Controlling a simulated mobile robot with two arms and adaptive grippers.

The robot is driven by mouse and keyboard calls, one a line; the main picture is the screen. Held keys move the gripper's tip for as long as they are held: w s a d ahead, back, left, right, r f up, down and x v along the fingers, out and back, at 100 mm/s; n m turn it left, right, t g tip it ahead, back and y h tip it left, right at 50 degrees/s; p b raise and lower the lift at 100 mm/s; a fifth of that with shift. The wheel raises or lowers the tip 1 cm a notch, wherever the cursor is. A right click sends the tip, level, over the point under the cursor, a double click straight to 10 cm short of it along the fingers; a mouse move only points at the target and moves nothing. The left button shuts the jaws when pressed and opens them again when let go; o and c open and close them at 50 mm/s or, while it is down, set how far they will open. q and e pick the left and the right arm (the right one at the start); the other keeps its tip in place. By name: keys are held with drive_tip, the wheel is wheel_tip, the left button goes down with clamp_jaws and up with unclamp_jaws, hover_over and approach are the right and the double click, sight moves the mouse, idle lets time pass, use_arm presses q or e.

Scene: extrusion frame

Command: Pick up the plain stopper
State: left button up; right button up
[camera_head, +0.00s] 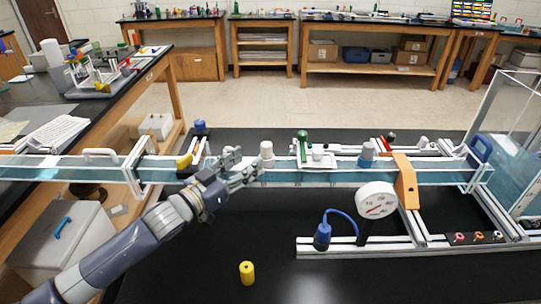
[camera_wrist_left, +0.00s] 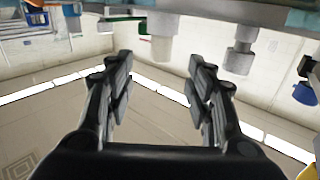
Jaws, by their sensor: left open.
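A white, plain-looking stopper (camera_head: 266,149) stands upright at the long clear channel, just beyond my left gripper's tips. In the left wrist view, which looks upside down, a pale cylinder (camera_wrist_left: 162,46) that seems to be this stopper shows ahead of the gap between the fingers, apart from them. My left gripper (camera_head: 250,172) is open and empty at the channel's near side; its spread fingers also show in the wrist view (camera_wrist_left: 160,80). A grey stepped piece (camera_wrist_left: 240,56) is beside the stopper, largely hidden by the gripper in the head view. My right gripper is not seen.
A tray with a green-handled item (camera_head: 303,146) and a grey-blue stopper (camera_head: 366,153) are to the right. A round gauge (camera_head: 376,200) and an orange bracket (camera_head: 405,180) stand farther right.

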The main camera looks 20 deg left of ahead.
sight(263, 148)
use_arm(q)
drive_tip(key=x, duration=0.1)
drive_tip(key=p+x, duration=0.1)
drive_tip(key=x, duration=0.1)
drive_tip(key=shift+r, duration=0.35)
drive_tip(key=shift+w+d+f, duration=0.15)
drive_tip(key=shift+w+d, duration=0.15)
drive_tip(key=shift+w, duration=0.25)
drive_tip(key=shift+w+d+p, duration=0.15)
drive_tip(key=shift+w+p, duration=0.2)
drive_tip(key=shift+w, duration=0.1)
drive_tip(key=p+x, duration=0.1)
drive_tip(key=x, duration=0.3)
drive_tip(key=shift+p, duration=0.35)
drive_tip(key=shift+w, duration=0.2)
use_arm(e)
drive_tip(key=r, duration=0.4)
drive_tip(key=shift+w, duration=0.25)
use_arm(q)
drive_tip(key=c, duration=1.1)
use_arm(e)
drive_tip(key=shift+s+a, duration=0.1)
